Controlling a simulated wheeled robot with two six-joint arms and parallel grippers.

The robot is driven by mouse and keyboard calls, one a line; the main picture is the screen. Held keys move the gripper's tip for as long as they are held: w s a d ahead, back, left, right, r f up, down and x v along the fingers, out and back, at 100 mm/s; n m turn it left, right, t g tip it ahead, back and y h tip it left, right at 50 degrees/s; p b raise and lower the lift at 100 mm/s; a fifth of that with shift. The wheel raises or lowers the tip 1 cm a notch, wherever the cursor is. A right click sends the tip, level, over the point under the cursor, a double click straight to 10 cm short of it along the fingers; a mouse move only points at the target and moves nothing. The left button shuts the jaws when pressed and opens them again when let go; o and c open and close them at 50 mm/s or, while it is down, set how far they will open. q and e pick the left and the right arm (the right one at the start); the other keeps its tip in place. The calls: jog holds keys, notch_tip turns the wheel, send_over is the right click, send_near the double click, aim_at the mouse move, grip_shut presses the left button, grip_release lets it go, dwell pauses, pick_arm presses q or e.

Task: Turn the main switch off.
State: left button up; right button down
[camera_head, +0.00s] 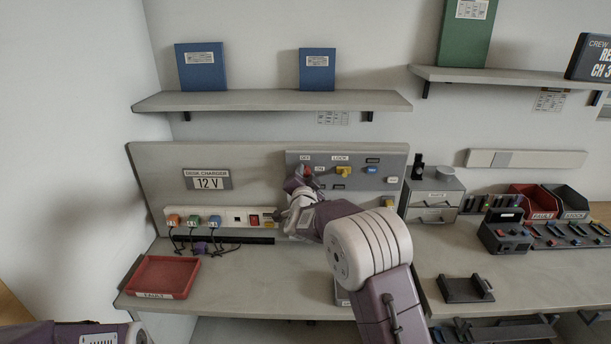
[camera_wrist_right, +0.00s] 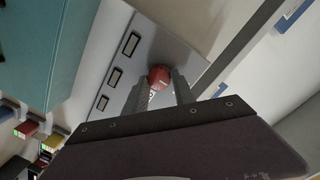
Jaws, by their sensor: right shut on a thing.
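The main switch is a round red knob (camera_head: 308,170) on the grey panel (camera_head: 380,157), between small labels that seem to read OFF and ON. In the right wrist view the red knob (camera_wrist_right: 159,74) sits between the two finger ends, with a small white mark on its face. My right gripper (camera_head: 302,176) is shut on the knob; its arm hides part of the panel below. The fingers also show in the right wrist view (camera_wrist_right: 160,90). My left gripper is out of view; only part of my left arm shows at the bottom left.
A yellow knob (camera_head: 344,171) and a blue switch (camera_head: 371,170) sit right of the red knob. A white socket strip (camera_head: 232,231) with coloured plugs runs below left. A red tray (camera_head: 162,277) lies on the desk. A shelf (camera_head: 270,101) hangs above the panel.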

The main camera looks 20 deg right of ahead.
jog(key=shift+f, duration=0.1)
jog(key=c, duration=1)
grip_release()
jog(key=shift+c, duration=0.2)
jog(key=b+v, duration=0.1)
jog(key=v, duration=0.8)
jog(key=shift+b, duration=0.4)
